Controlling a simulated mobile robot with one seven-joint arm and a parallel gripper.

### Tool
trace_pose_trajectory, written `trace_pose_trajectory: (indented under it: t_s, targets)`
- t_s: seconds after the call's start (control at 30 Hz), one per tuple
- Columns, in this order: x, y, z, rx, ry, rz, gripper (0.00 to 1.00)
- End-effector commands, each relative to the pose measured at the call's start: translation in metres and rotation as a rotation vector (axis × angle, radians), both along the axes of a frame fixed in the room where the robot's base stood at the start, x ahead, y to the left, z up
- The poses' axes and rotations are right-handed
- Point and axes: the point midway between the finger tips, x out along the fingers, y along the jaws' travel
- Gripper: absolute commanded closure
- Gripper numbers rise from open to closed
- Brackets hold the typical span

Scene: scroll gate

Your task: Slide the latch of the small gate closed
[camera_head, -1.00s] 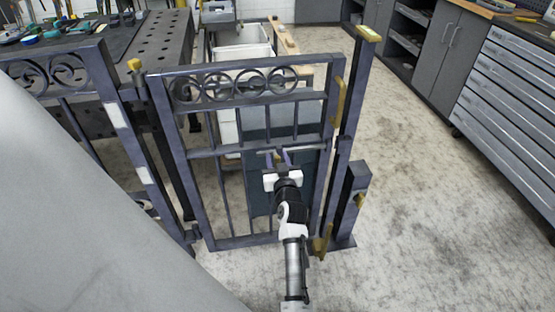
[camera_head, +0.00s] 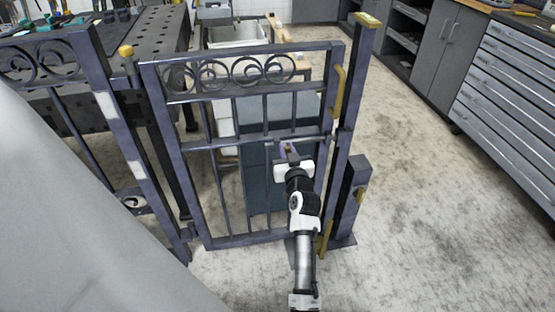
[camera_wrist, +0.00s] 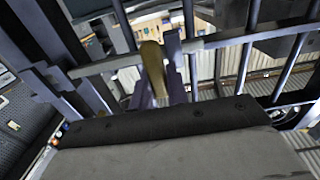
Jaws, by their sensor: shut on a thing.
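The small gate (camera_head: 247,141) is a dark metal frame with upright bars and a scroll band on top. It stands close to the right post (camera_head: 352,90), and its middle rail also crosses the wrist view (camera_wrist: 225,38). My gripper (camera_head: 289,150) is at this rail, toward the gate's right side. In the wrist view, a brass latch knob (camera_wrist: 153,68) stands between the purple-grey fingers of my gripper (camera_wrist: 158,85), which are shut on it. The rest of the latch is mostly hidden by the gripper, so its exact position relative to the post cannot be told.
A brass handle (camera_head: 338,92) is on the gate's right side. A short post (camera_head: 352,195) stands beside the right post. A fixed scroll fence and a perforated workbench (camera_head: 150,50) are on the left. Grey drawers (camera_head: 510,95) stand at right, with clear floor (camera_head: 420,190) between.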

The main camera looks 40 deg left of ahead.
Motion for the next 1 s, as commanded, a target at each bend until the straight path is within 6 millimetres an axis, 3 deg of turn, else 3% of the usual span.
trace_pose_trajectory:
  t_s: [0.2, 0.57, 0.6, 0.73, 1.0]
  targets:
    - [0.016, -0.014, -0.002, 0.001, -0.002, -0.004, 1.0]
    - [0.02, -0.018, 0.001, 0.0, -0.001, -0.007, 1.0]
    - [0.02, -0.018, 0.001, -0.001, -0.002, -0.008, 0.81]
    - [0.019, -0.018, 0.001, -0.001, -0.002, -0.007, 0.64]
    - [0.018, -0.016, 0.0, -0.001, -0.001, -0.002, 0.62]
